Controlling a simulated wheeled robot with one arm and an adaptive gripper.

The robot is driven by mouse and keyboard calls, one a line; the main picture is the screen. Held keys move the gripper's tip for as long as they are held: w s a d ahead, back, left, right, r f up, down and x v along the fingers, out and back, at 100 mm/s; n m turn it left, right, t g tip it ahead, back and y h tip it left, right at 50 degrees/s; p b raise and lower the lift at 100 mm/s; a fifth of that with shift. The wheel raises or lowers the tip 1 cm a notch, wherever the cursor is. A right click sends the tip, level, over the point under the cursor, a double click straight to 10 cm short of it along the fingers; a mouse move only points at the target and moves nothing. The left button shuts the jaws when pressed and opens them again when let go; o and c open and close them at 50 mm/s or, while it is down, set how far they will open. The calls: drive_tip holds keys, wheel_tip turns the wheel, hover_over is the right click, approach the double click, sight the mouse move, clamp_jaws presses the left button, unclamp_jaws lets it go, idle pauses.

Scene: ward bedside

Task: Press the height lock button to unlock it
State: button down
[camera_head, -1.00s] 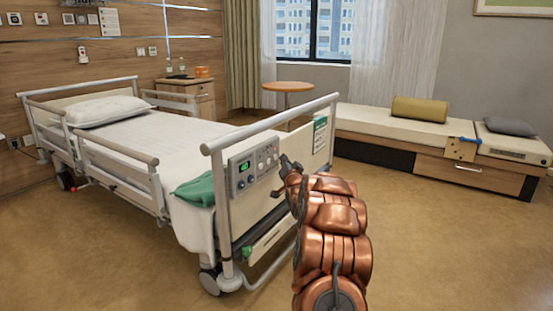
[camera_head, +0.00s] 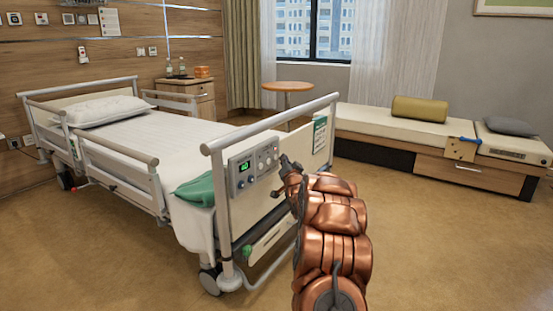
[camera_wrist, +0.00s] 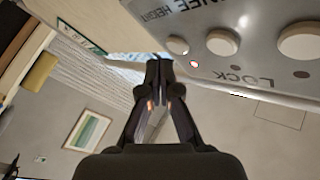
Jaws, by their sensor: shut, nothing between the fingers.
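The control panel (camera_head: 253,170) is a grey box with a green display on the bed's footboard. In the wrist view the panel (camera_wrist: 270,75) appears upside down, with pale round buttons and the word LOCK. One round button (camera_wrist: 178,45) lies just beyond my fingertips, beside a small indicator light (camera_wrist: 194,63). Two more buttons are farther right, a middle one (camera_wrist: 222,42) and a larger one (camera_wrist: 300,40). My gripper (camera_wrist: 160,66) is shut and empty, its tips close to the panel's edge. Contact cannot be told. In the head view my gripper (camera_head: 285,160) is at the panel's right end.
The bed's foot rail (camera_head: 270,124) rises above the panel. A green cloth (camera_head: 196,190) lies at the mattress end. A green-white card (camera_head: 320,134) hangs on the footboard at right. A low bench (camera_head: 385,130) stands at the back right. Open floor lies right of my arm.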

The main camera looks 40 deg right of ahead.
drive_tip(key=shift+w, duration=0.15)
drive_tip(key=shift+w+a+p, duration=0.15)
drive_tip(key=shift+w+p, duration=0.1)
drive_tip(key=shift+p, duration=0.1)
drive_tip(key=shift+w+a, duration=0.1)
drive_tip(key=shift+w, duration=0.3)
idle(0.7)
drive_tip(key=shift+p, duration=0.3)
drive_tip(key=shift+s+d+p, duration=0.2)
drive_tip(key=shift+s+p, duration=0.15)
drive_tip(key=shift+s, duration=0.45)
drive_tip(key=shift+s+d+p, duration=0.25)
drive_tip(key=shift+s, duration=0.55)
drive_tip(key=shift+s+d+p, duration=0.2)
drive_tip(key=shift+s+p, duration=0.05)
drive_tip(key=shift+s, duration=0.55)
drive_tip(key=shift+s+d+p, duration=0.25)
drive_tip(key=shift+s, duration=0.55)
